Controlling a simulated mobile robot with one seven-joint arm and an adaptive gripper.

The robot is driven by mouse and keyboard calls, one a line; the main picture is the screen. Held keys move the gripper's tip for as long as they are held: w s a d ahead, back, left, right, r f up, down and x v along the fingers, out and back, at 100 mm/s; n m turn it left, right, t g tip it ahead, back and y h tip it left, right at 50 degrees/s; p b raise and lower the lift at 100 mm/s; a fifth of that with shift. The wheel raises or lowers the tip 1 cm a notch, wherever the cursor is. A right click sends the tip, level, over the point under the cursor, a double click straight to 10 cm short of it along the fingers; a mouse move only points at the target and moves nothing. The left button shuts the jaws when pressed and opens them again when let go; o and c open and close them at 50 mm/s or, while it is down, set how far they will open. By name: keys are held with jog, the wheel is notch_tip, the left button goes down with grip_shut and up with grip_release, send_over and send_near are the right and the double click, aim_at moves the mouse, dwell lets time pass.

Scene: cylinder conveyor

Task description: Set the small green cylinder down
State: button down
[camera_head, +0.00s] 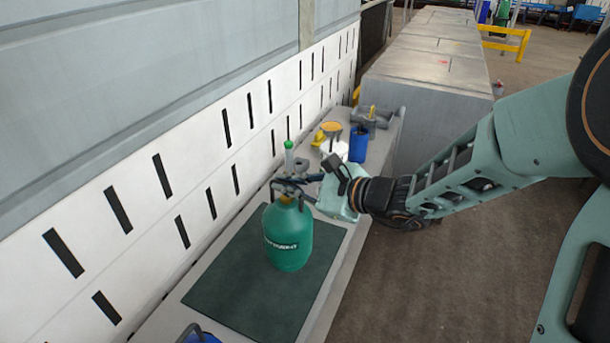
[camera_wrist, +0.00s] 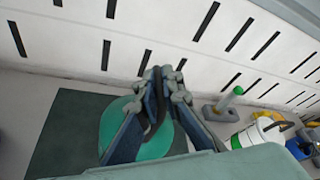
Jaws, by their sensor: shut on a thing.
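The small green cylinder (camera_head: 288,240), with pale lettering on its side, is upright over the dark green mat (camera_head: 222,283). My gripper (camera_head: 290,188) is at its top, with the fingers closed around the neck or valve. In the wrist view the gripper (camera_wrist: 163,88) is shut above the rounded green shoulder of the cylinder (camera_wrist: 158,146), and the fingers hide the neck. The mat also shows in the wrist view (camera_wrist: 62,130). I cannot tell whether the cylinder's base touches the mat.
A white slotted wall (camera_head: 130,195) runs along the left of the bench. Behind the cylinder are a green-topped stand (camera_head: 289,147), a white container (camera_head: 335,148), a blue cylinder (camera_head: 358,145) and yellow items. A blue object (camera_head: 198,334) is at the near edge. The mat around the cylinder is clear.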

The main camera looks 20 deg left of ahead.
aim_at(275, 200)
jog(key=shift+w+a+f, duration=0.1)
jog(key=shift+a+f, duration=0.75)
jog(key=shift+a, duration=0.1)
jog(key=f, duration=0.3)
jog(key=shift+a, duration=0.3)
jog(key=shift+f+b, duration=0.3)
jog(key=shift+f, duration=0.15)
jog(key=c, duration=2.1)
grip_release()
jog(key=shift+d+f, duration=0.1)
jog(key=shift+d, duration=0.05)
jog(key=v, duration=1.2)
